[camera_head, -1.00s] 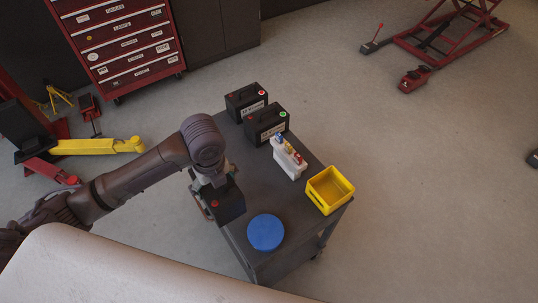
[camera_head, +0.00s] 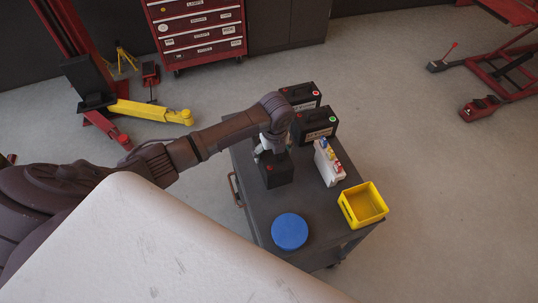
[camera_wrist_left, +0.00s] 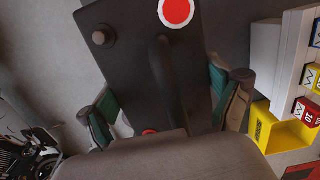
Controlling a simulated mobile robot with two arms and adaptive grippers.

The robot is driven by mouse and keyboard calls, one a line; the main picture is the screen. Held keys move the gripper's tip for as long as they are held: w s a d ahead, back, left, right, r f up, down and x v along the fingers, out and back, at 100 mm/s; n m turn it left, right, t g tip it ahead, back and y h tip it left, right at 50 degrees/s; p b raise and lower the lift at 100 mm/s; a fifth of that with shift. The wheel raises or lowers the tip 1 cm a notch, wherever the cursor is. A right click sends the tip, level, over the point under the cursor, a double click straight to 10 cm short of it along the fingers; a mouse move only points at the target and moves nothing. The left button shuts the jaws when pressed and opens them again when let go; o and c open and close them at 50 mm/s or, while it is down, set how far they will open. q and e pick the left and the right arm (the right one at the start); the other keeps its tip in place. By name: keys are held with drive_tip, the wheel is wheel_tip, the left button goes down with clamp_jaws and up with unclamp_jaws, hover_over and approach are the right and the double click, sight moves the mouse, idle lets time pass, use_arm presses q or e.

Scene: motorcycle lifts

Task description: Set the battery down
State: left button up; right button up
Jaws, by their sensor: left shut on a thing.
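My left gripper (camera_head: 272,149) is shut on a black battery (camera_head: 279,172), seen from above over the left part of the dark grey cart top (camera_head: 262,213). I cannot tell whether its underside touches the cart. In the left wrist view the battery (camera_wrist_left: 135,75) shows a red disc, a grey terminal post and a carrying handle, with the fingers of the left gripper (camera_wrist_left: 168,112) at its two sides. Two more black batteries stand behind it on the cart, one nearer (camera_head: 316,124) and one farther (camera_head: 301,95). My right gripper is not in view.
A white carrier with coloured blocks (camera_head: 328,164) stands right of the held battery. A yellow bin (camera_head: 361,205) and a blue round thing (camera_head: 290,231) are near the cart's front. A red tool chest (camera_head: 200,30) and red lifts (camera_head: 512,70) stand on the floor beyond.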

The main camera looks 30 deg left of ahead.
sight(273, 159)
use_arm(q)
drive_tip(key=shift+w+f, duration=0.15)
drive_tip(key=shift+w, duration=0.1)
drive_tip(key=shift+f+p, duration=0.45)
drive_tip(key=shift+f, duration=1.4)
drive_tip(key=o, duration=1.5)
drive_tip(key=shift+s+f, duration=0.15)
drive_tip(key=shift+f, duration=0.05)
drive_tip(key=shift+r, duration=0.15)
drive_tip(key=r, duration=0.8)
drive_tip(key=s+r+b, duration=0.1)
drive_tip(key=r, duration=0.3)
drive_tip(key=shift+d, duration=0.4)
drive_tip(key=shift+w, duration=0.1)
